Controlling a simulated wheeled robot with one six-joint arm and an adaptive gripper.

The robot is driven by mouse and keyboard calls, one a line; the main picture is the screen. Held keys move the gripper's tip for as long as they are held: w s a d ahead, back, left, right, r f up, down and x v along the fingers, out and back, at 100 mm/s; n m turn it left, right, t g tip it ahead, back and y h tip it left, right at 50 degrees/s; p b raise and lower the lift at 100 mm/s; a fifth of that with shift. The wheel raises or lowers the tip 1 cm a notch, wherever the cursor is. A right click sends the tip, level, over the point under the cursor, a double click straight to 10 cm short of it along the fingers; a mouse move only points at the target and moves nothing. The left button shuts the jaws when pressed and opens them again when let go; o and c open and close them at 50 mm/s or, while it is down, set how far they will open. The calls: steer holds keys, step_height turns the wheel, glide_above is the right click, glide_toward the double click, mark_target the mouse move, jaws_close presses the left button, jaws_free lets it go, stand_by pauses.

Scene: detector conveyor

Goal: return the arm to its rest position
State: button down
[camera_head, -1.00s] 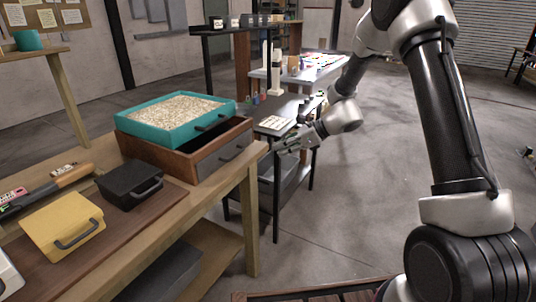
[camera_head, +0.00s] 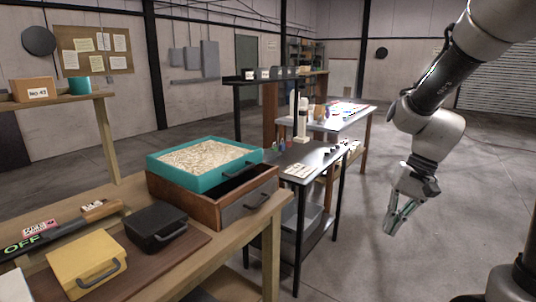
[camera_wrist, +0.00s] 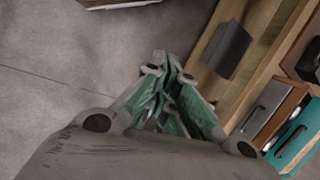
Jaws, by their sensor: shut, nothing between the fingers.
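My gripper (camera_head: 393,229) hangs at the right of the head view, pointing down over bare floor. It is shut and empty, with green pads between its fingers. It stands clear of the benches, to the right of the dark metal table (camera_head: 318,154). In the wrist view my gripper (camera_wrist: 163,72) fills the middle, with floor beyond it.
The wooden workbench (camera_head: 240,236) at left carries a drawer box (camera_head: 210,205), a teal tray of pale granules (camera_head: 158,157), a black case (camera_head: 155,222) and a yellow case (camera_head: 80,262). Floor (camera_head: 370,275) around the gripper is clear.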

steer(key=s+d+r+n+t+h, duration=0.3)
steer(key=s+d+r+n+t, duration=0.1)
steer(key=s+r, duration=0.8)
steer(key=shift+s+d+n+t+h, duration=0.15)
steer(key=shift+d+n+t+h, duration=0.2)
steer(key=shift+d+t, duration=0.75)
